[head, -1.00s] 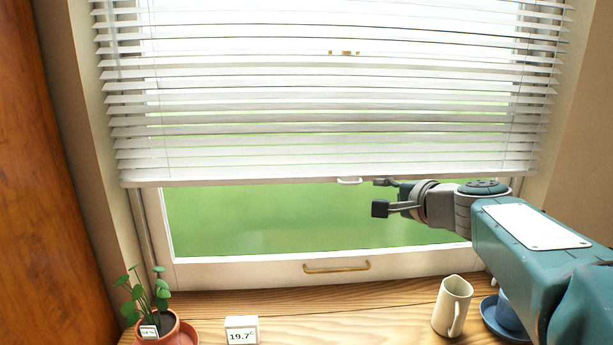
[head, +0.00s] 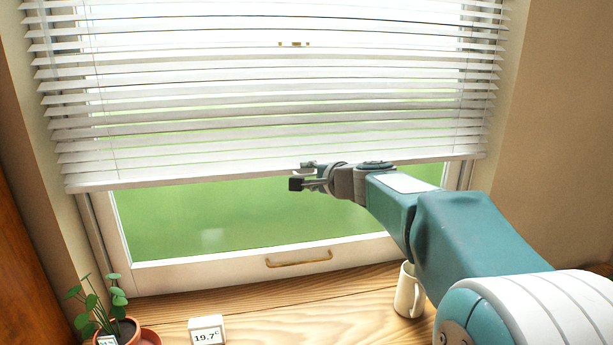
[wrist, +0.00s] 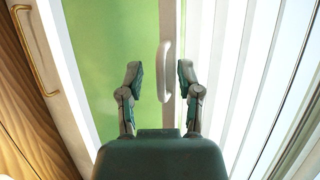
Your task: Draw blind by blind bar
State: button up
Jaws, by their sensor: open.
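The white slatted blind (head: 270,110) hangs over the upper part of the window, with its bottom bar (head: 150,182) above a strip of uncovered glass. In the wrist view a white loop handle (wrist: 166,70) sticks out from the bottom bar (wrist: 168,110). My gripper (head: 297,175) is at the bar's lower edge near its middle. In the wrist view my gripper (wrist: 158,75) is open, with one finger on each side of the handle. The handle is nearer the right finger, and whether either finger touches it I cannot tell.
A wooden sill (head: 260,325) below holds a potted plant (head: 105,320), a small display reading 19.7 (head: 207,330) and a cream mug (head: 409,292). A brass window handle (head: 300,259) is on the lower frame. A wooden panel (head: 30,270) stands at the left.

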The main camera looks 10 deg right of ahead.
jog(key=shift+d, duration=0.4)
jog(key=c, duration=0.6)
jog(key=shift+a, duration=0.15)
grip_shut()
jog(key=shift+a, duration=0.15)
